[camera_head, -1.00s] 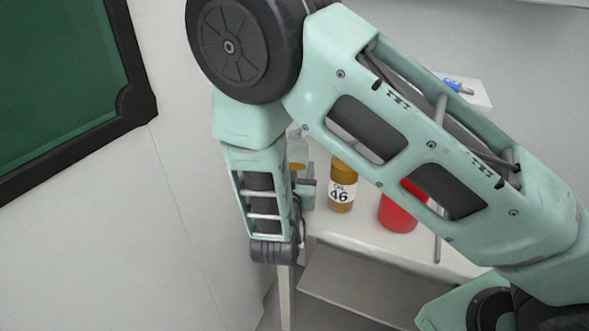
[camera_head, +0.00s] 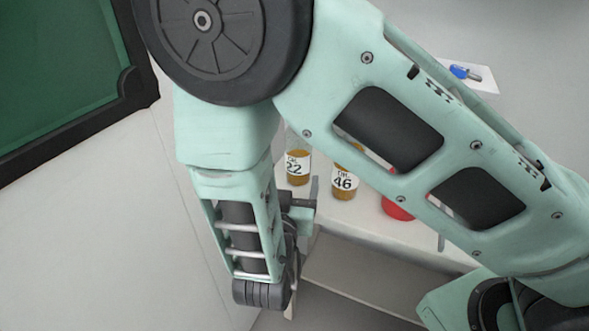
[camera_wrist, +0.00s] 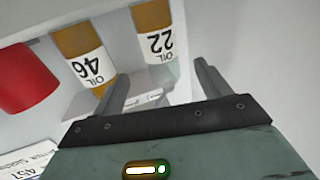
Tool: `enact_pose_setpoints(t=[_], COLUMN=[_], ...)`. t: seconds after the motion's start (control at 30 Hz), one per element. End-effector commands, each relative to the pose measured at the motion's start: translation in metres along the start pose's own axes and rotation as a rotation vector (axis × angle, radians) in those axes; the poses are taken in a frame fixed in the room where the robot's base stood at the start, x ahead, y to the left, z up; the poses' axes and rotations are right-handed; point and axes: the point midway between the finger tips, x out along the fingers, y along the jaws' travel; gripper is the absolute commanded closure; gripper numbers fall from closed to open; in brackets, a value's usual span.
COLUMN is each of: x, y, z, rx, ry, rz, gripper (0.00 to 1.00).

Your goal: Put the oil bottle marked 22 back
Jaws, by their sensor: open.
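The oil bottle marked 22 (camera_head: 298,166) stands upright on the white table, amber with a white label. In the wrist view the bottle marked 22 (camera_wrist: 157,36) appears upside down, beyond and between the open fingers. My gripper (camera_wrist: 160,85) is open and empty, with its fingers apart from the bottle. In the head view my gripper (camera_head: 305,205) is partly hidden by my own arm, in front of the bottles. The oil bottle marked 46 (camera_head: 344,181) stands just right of bottle 22; it also shows in the wrist view (camera_wrist: 85,55).
A red container (camera_head: 397,208) stands right of bottle 46, partly behind my arm. A blue object (camera_head: 465,72) lies on a white sheet at the back. The table's front edge is close to my gripper. A green board (camera_head: 65,75) with a dark frame is at left.

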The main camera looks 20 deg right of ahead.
Motion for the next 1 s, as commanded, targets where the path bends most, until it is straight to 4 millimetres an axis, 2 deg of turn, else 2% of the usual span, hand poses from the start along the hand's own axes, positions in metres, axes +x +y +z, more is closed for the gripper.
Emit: enact_pose_setpoints(t=[0.13, 0.23, 0.33, 0.43, 0.5, 0.6, 0.7, 0.77, 0.87, 0.97, 1.0], x=[-0.017, -0.020, -0.019, -0.020, -0.028, -0.050, -0.080, -0.099, -0.131, -0.158, -0.167], y=[-0.001, -0.002, -0.011, -0.031, -0.050, -0.074, -0.087, -0.088, -0.076, -0.049, -0.034], z=[0.000, 0.001, 0.006, 0.015, 0.018, 0.015, 0.004, -0.005, -0.022, -0.038, -0.043], rx=[0.000, 0.007, 0.039, 0.090, 0.119, 0.128, 0.093, 0.048, -0.069, -0.233, -0.309], ry=[0.000, -0.020, -0.120, -0.308, -0.467, -0.683, -0.868, -0.962, -1.095, -1.195, -1.228], rz=[-0.001, -0.006, -0.041, -0.125, -0.217, -0.371, -0.534, -0.631, -0.783, -0.907, -0.943], gripper=[0.24, 0.24, 0.24, 0.24, 0.24, 0.24, 0.24, 0.24, 0.24, 0.24, 0.24])
